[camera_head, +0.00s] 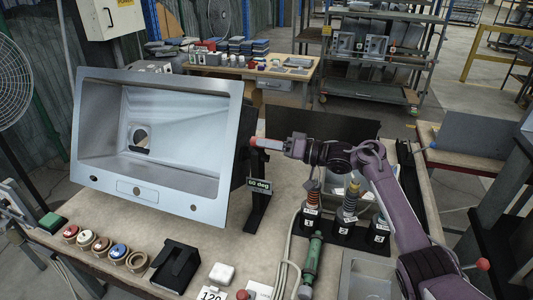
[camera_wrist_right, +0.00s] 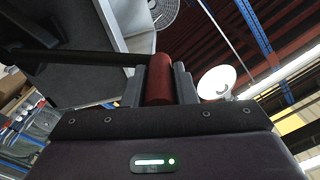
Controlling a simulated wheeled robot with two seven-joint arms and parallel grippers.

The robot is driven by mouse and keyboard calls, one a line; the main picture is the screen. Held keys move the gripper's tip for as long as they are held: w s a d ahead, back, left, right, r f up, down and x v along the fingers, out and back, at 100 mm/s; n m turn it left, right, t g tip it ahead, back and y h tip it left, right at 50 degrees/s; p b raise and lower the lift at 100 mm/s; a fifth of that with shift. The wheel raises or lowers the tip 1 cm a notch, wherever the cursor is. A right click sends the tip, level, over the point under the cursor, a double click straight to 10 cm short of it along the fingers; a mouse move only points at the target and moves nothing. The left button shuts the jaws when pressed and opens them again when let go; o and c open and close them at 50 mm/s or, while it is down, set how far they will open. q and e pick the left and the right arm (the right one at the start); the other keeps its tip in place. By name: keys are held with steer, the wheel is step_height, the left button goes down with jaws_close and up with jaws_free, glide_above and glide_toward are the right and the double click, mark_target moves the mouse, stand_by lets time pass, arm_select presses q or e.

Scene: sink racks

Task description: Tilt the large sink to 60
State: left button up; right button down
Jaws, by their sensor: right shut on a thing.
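The large sink (camera_head: 151,142) is a grey metal basin tilted up steeply on the workbench, its open side facing me. A black stand (camera_head: 257,208) is at its right side, with a sign (camera_head: 260,185) reading "60 deg". My right gripper (camera_head: 262,143) is at the sink's right edge, shut on a red handle. In the right wrist view the red handle (camera_wrist_right: 159,80) sits between the two fingers, with the grey sink (camera_wrist_right: 72,80) behind it. The handle's far end is hidden. My left gripper is not in view.
Several colored round pieces (camera_head: 103,245), a black holder (camera_head: 175,265) and a white block (camera_head: 222,273) lie along the bench front. Numbered tools (camera_head: 347,212) stand right of the sink. A fan (camera_head: 14,85) is at the left, and a cluttered table (camera_head: 250,70) stands behind.

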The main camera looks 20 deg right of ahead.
steer(key=shift+w+d+r, duration=0.15)
steer(key=shift+w+r, duration=0.05)
steer(key=shift+r, duration=0.15)
steer(key=c, duration=1.2)
jaws_free()
steer(key=shift+f, duration=0.15)
steer(key=shift+o, duration=0.2)
steer(key=shift+s+d+f, duration=0.1)
steer(key=shift+d, duration=0.05)
steer(key=b+v, duration=0.3)
steer(key=v, duration=0.4)
steer(key=shift+s, duration=0.15)
